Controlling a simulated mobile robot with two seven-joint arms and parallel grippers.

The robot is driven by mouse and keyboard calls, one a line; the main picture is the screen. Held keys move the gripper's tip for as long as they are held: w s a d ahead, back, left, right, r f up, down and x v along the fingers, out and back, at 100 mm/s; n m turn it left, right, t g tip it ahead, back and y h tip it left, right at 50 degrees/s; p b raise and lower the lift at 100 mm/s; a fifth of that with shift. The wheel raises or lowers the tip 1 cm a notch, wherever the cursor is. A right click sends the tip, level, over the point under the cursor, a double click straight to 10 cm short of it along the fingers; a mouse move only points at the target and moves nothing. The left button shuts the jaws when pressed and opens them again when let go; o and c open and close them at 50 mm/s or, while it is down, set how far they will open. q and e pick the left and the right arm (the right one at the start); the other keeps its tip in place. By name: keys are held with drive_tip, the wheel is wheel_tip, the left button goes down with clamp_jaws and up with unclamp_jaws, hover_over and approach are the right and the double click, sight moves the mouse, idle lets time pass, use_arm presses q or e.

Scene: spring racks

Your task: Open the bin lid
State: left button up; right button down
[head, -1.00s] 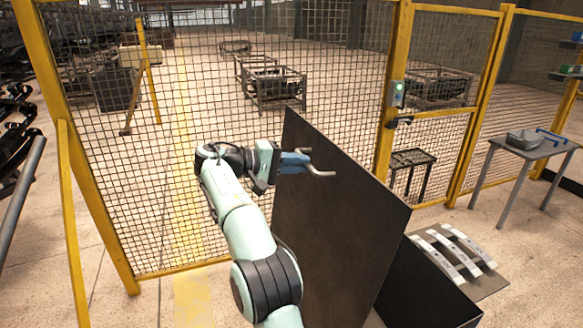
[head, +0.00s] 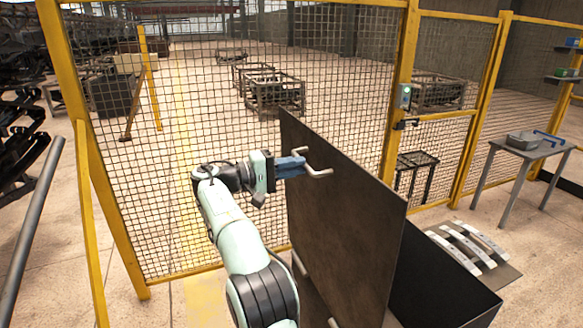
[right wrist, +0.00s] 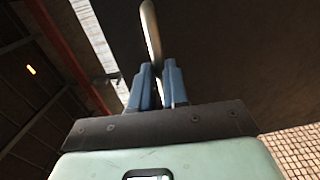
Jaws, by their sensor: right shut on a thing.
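The bin lid (head: 345,220) is a large dark flat panel. In the head view it stands raised and steep, with its handle face turned left. The dark open bin (head: 440,275) shows to the right of it, partly hidden by the lid. A pale bent-bar handle (head: 321,173) sits near the lid's upper left edge. My right gripper (head: 300,166) has its blue fingers shut on this handle. In the right wrist view the handle (right wrist: 149,30) rises from between the two fingers (right wrist: 158,82). My left gripper is not in view.
A yellow-framed mesh fence (head: 200,130) stands behind the lid. Curved pale metal pieces (head: 467,245) lie on a dark sheet right of the bin. A grey table (head: 540,150) stands further right. A dark pole (head: 35,225) and yellow post (head: 90,225) are at left.

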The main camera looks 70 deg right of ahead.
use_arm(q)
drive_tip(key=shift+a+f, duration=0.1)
use_arm(e)
drive_tip(key=shift+a+f, duration=0.15)
drive_tip(key=shift+f, duration=0.4)
drive_tip(key=c, duration=1.3)
unclamp_jaws()
drive_tip(key=shift+o, duration=0.9)
drive_tip(key=shift+s+d, duration=0.2)
drive_tip(key=shift+d, duration=0.1)
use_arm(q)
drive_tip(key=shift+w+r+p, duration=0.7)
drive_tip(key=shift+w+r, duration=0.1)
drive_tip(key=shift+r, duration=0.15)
use_arm(e)
drive_tip(key=v, duration=1.3)
drive_tip(key=shift+w, duration=0.25)
drive_tip(key=shift+a+r, duration=0.1)
drive_tip(key=shift+r, duration=0.05)
